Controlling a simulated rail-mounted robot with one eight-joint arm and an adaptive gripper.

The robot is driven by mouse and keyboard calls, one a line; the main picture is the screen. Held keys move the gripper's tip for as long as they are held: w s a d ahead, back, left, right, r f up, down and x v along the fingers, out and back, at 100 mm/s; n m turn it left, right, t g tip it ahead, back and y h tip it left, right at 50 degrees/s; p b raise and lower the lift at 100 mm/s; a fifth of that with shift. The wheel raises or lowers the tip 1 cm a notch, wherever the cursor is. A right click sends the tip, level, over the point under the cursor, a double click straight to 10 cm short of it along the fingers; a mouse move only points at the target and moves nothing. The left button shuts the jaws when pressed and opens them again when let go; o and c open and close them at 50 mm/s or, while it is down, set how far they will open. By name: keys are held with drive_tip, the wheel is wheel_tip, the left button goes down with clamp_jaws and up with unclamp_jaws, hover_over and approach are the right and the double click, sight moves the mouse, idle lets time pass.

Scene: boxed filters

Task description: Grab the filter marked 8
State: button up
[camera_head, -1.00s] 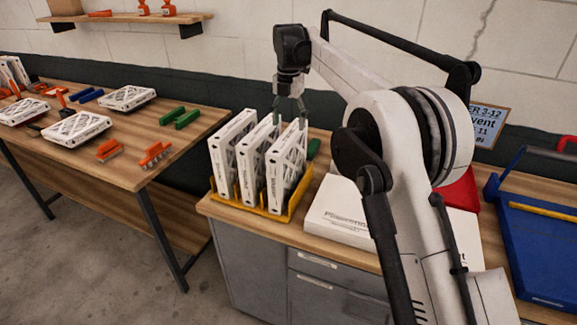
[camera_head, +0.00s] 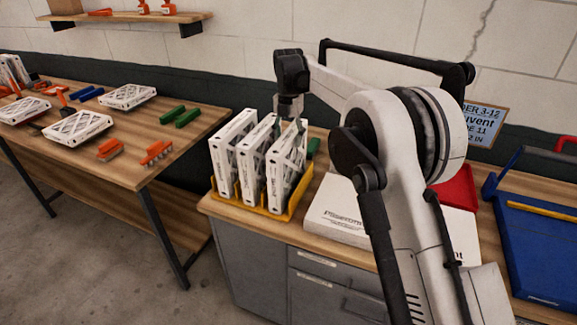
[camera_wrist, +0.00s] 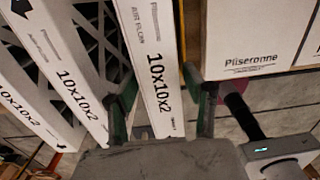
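Three white boxed filters stand upright side by side in a yellow rack (camera_head: 268,212) on the bench: a left one (camera_head: 225,172), a middle one (camera_head: 250,178) and a right one (camera_head: 277,183). My gripper (camera_head: 289,127) is at the top of the right filter. In the wrist view, the green-tipped fingers of my gripper (camera_wrist: 162,80) lie on either side of the right filter's (camera_wrist: 158,60) printed edge. They look open, with small gaps. "10x10x2" is readable on these edges; I see no number 8 on any of them.
White boxes marked "Pliseronne" (camera_head: 335,213) lie right of the rack. A red bin (camera_head: 457,187) and a blue tray (camera_head: 545,240) are further right. More filters (camera_head: 77,127), brushes and green blocks lie on the left table (camera_head: 120,165).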

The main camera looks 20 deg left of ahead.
clamp_jaws()
